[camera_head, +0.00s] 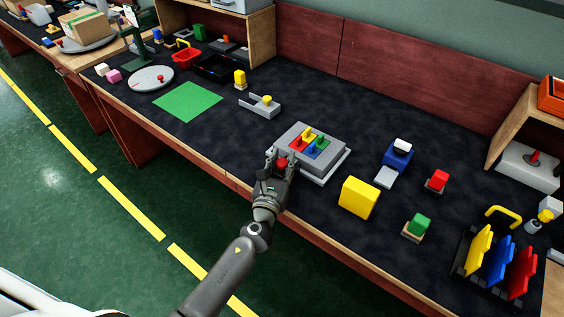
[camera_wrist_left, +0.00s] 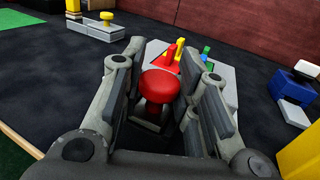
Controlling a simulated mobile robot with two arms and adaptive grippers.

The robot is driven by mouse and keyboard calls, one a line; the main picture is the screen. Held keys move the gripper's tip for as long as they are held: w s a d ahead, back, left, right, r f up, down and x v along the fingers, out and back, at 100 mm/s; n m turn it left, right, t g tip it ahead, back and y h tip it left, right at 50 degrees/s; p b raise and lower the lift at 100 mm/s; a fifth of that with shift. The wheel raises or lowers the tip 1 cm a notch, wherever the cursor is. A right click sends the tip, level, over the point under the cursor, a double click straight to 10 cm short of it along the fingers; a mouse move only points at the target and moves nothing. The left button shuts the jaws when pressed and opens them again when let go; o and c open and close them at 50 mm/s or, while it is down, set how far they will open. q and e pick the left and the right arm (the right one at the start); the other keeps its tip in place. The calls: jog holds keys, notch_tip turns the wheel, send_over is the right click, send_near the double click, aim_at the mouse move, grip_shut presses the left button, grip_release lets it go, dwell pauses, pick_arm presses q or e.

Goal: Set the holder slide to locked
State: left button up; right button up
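A grey holder (camera_head: 297,148) stands on the dark bench top, with red, yellow, blue and green pieces (camera_head: 309,142) in its top; it also shows behind the gripper in the left wrist view (camera_wrist_left: 222,88). A round red knob (camera_head: 282,163) is at its near left side. My left gripper (camera_head: 280,160) is open, with its fingers on either side of the red knob. In the left wrist view the knob (camera_wrist_left: 160,86) sits between the finger pads, with gaps visible. The slide's track and any lock marking are hidden. My right gripper is not in view.
A yellow block (camera_head: 359,197) stands close right of the holder. A grey forked fixture with a yellow knob (camera_head: 265,100) lies behind left. Bench space left of the gripper is clear.

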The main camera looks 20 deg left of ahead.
pick_arm(q)
grip_shut()
jog(key=shift+w+d, duration=0.3)
jog(key=shift+w, duration=0.5)
jog(key=shift+w+d, duration=0.25)
jog(key=shift+w, duration=0.5)
jog(key=shift+s+r, duration=0.1)
jog(key=shift+o, duration=2)
grip_release()
jog(key=o, duration=0.4)
jog(key=shift+w+d, duration=0.1)
jog(key=shift+w, duration=0.1)
jog(key=s, duration=1.2)
jog(key=shift+s+d, duration=0.1)
jog(key=shift+d, duration=0.15)
